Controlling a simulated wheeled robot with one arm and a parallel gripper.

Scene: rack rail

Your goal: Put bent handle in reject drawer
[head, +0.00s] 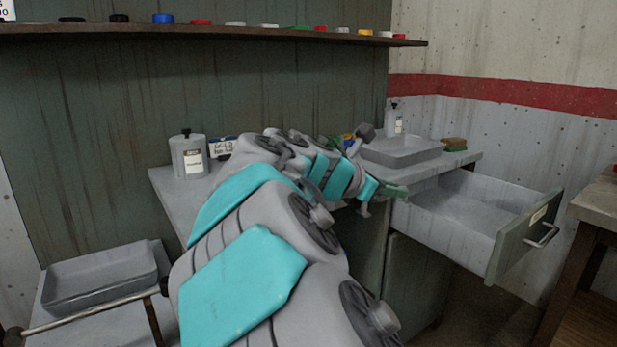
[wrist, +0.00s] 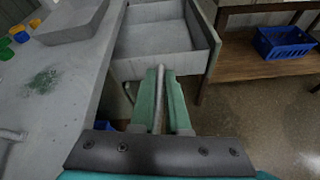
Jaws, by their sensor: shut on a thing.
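My gripper (head: 388,191) is out over the workbench edge, left of an open drawer (head: 522,240). In the wrist view its green fingers (wrist: 160,112) are shut on a thin grey metal rod, the bent handle (wrist: 158,88). The rod lies lengthwise between the fingers, and its tip points toward the drawer. The open drawer (wrist: 157,68) is just ahead of the fingertips in the wrist view, and its visible inside looks empty. The label on the drawer front is too small to read. In the head view, my arm and gripper mostly hide the handle.
A grey tray (head: 403,158), a bottle (head: 394,122) and a brush (head: 454,144) stand on the bench (head: 172,190). A canister (head: 188,158) is at its left. Another table (head: 598,205) stands right of the drawer; a blue crate (wrist: 285,42) is on a lower shelf.

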